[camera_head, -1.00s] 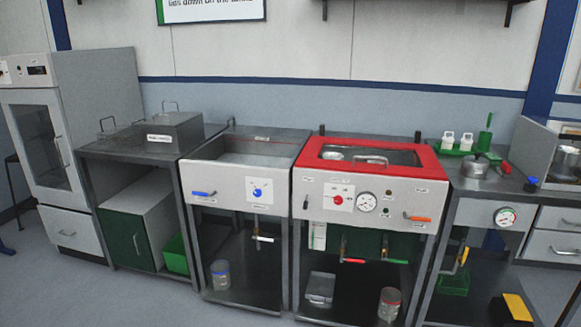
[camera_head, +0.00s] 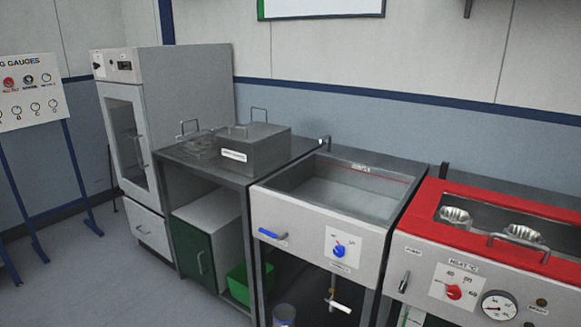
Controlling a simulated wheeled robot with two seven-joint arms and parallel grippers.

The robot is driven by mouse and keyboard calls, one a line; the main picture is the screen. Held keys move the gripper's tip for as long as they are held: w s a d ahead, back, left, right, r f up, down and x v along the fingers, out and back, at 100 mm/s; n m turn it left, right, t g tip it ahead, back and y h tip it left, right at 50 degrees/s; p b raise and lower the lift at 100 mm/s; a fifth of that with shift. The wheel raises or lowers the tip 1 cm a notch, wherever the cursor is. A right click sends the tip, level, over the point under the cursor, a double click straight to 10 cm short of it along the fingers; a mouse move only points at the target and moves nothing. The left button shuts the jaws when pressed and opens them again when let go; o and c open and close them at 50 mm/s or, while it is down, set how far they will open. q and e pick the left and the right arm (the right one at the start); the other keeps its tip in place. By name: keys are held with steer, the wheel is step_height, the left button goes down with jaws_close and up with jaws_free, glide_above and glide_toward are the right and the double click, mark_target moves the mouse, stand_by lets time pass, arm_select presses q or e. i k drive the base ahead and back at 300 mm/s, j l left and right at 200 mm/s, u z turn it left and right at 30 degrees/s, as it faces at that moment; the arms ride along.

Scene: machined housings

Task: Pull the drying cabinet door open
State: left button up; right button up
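The drying cabinet (camera_head: 185,120) is a tall grey unit at the left, against the back wall. Its door (camera_head: 124,150) has a white frame with a dark glass panel and looks shut. A metal handle (camera_head: 144,152) sits on the right side of the door. A small control panel (camera_head: 114,65) is above the door, and a drawer (camera_head: 152,235) with its own handle is below it. Neither of my grippers is in view.
Right of the cabinet stands a metal bench (camera_head: 192,172) with a lidded box (camera_head: 262,150) and wire basket on top. A sink unit (camera_head: 310,220) and a red-topped unit (camera_head: 425,205) follow. A gauge board (camera_head: 30,92) on blue legs stands at far left. Floor (camera_head: 90,285) before the cabinet is clear.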

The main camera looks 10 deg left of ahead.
mark_target(133, 93)
steer(key=i+j+u, duration=0.1)
steer(key=i+u, duration=0.85)
steer(key=i+j, duration=0.15)
steer(key=i, duration=0.15)
steer(key=i+j+u, duration=0.1)
steer(key=i+j+z, duration=0.35)
steer(key=i+j, duration=0.15)
steer(key=i+j+z, duration=0.2)
steer(key=j, duration=0.15)
steer(key=i+j+z, duration=0.15)
steer(key=j, duration=0.2)
steer(key=i+j+z, duration=0.2)
steer(key=j, duration=0.15)
steer(key=i+j+z, duration=0.15)
steer(key=j, duration=0.25)
